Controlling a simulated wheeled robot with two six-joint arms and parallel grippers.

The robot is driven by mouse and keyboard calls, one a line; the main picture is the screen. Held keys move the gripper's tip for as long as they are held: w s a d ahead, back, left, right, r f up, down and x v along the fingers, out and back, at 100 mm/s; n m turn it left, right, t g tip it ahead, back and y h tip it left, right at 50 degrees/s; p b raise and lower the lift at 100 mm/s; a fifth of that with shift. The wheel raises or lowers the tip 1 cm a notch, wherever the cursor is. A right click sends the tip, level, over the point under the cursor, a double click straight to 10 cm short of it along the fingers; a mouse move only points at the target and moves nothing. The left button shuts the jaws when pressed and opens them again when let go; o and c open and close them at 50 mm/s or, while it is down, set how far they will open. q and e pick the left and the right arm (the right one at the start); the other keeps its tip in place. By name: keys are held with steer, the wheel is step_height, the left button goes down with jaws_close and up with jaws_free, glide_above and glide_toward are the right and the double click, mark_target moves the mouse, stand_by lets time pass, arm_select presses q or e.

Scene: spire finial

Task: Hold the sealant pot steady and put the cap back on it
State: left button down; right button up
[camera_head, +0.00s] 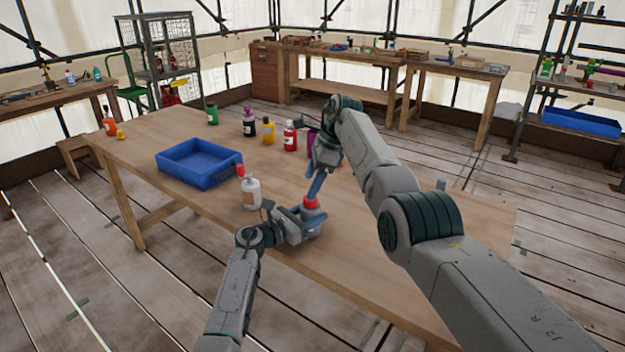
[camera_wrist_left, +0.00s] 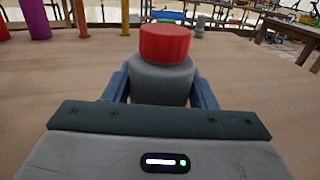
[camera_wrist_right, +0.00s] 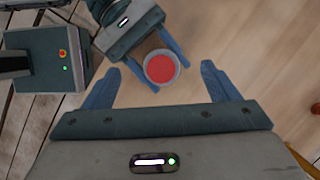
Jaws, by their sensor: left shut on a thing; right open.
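The sealant pot is a grey, round-shouldered container, seen in the left wrist view (camera_wrist_left: 160,86). A red cap (camera_wrist_left: 165,43) sits on its top, looking level; whether it is fully tight I cannot tell. The cap also shows in the head view (camera_head: 310,202) and from above in the right wrist view (camera_wrist_right: 160,68). My left gripper (camera_head: 306,219) is shut around the pot's body near the table's front edge, the pot upright. My right gripper (camera_wrist_right: 158,88) is open above the pot, its fingers apart and clear of the cap.
A white bottle with a red tip (camera_head: 251,193) stands just left of the pot. A blue tray (camera_head: 180,177) lies further left.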

steer(key=v, duration=1.1)
steer(key=shift+d+r, duration=0.2)
steer(key=shift+r, duration=0.15)
arm_select(q)
steer(key=c, duration=0.5)
jaws_free()
steer(key=v, duration=1.1)
steer(key=shift+b, duration=0.4)
arm_select(e)
steer(key=shift+f, duration=0.4)
